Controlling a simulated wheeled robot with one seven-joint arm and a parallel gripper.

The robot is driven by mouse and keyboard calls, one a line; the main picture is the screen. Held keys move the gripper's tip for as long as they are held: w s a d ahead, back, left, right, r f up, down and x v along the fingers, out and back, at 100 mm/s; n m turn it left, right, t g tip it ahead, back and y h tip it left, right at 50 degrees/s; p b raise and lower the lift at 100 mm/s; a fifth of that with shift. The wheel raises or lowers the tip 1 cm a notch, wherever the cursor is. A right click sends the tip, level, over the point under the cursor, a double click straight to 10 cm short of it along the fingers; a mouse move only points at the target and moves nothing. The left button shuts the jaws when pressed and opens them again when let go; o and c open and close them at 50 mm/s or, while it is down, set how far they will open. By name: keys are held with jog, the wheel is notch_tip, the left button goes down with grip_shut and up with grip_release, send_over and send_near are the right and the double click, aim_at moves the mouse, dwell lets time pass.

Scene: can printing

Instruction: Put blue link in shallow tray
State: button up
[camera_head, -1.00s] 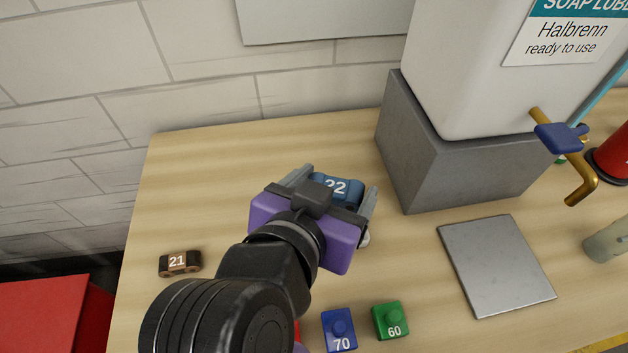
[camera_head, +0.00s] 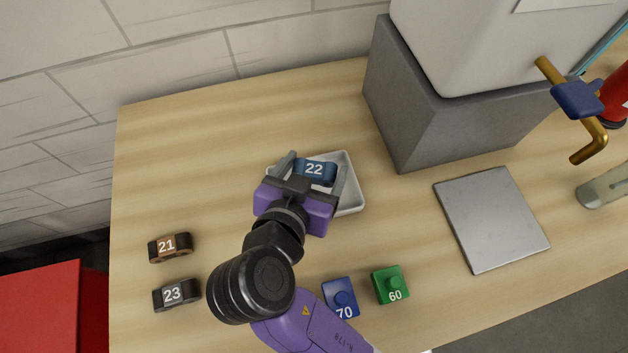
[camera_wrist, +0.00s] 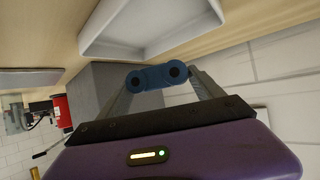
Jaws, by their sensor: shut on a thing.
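The blue link (camera_head: 314,171), marked 22, is held between the fingers of my gripper (camera_head: 316,178). In the wrist view the blue link (camera_wrist: 157,77) shows as a rounded bar with two dark holes, between the fingertips of my gripper (camera_wrist: 158,82). The white shallow tray (camera_head: 349,186) lies on the table beneath and just right of my gripper, partly hidden by it. In the wrist view the tray (camera_wrist: 150,25) shows apart from the link. The link overlaps the tray's far left part in the head view; its exact height is unclear.
A brown link 21 (camera_head: 170,247) and a black link 23 (camera_head: 176,294) lie at left. A blue block 70 (camera_head: 341,298) and green block 60 (camera_head: 391,285) stand in front. A grey plate (camera_head: 491,219) and grey box (camera_head: 428,115) are at right. The back left table is clear.

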aim_at(314, 185)
jog(key=shift+f, duration=3.15)
jog(key=shift+f, duration=0.1)
jog(key=o, duration=1.3)
jog(key=shift+s+r, duration=0.1)
jog(key=shift+r, duration=0.1)
jog(key=b+v, duration=0.1)
jog(key=v, duration=1)
jog(key=shift+s+a+r, duration=0.1)
jog(key=shift+s+a, duration=0.1)
jog(key=shift+s, duration=0.15)
